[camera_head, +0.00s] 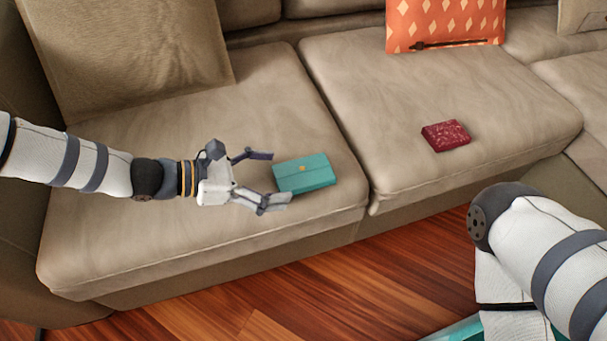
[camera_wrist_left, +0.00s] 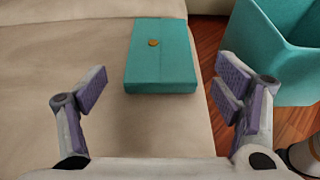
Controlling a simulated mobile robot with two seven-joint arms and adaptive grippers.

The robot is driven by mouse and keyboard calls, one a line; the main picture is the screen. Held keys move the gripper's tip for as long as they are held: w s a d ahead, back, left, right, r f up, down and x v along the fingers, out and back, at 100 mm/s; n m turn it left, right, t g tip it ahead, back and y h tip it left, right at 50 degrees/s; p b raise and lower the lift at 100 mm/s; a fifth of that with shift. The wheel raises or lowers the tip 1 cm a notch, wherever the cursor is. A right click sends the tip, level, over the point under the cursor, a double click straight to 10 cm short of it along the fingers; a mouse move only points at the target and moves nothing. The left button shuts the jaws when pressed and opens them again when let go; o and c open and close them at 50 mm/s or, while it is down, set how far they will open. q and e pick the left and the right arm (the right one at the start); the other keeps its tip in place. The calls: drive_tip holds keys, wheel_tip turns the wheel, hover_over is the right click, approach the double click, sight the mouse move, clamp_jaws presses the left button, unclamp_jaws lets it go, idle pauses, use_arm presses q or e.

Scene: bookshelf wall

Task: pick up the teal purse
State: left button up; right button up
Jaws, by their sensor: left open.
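The teal purse (camera_head: 305,174) is a flat box shape with a small gold clasp. It lies on the left seat cushion of the sofa, near the cushion's right front part. My left gripper (camera_head: 273,178) is open just to the left of the purse, its fingers pointing at it. In the left wrist view the purse (camera_wrist_left: 161,58) lies ahead, between the lines of the two open fingers (camera_wrist_left: 158,92) and beyond their tips. Nothing is between the fingers. My right arm shows at the lower right of the head view, but its gripper is out of sight.
A dark red patterned box (camera_head: 446,135) lies on the middle cushion. An orange diamond-patterned pillow (camera_head: 445,22) and a tan pillow (camera_head: 130,52) lean on the backrest. A teal open bin (camera_wrist_left: 280,50) stands on the wooden floor (camera_head: 255,310) in the wrist view.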

use_arm(q)
drive_tip(key=shift+x, duration=0.85)
drive_tip(key=c, duration=1.3)
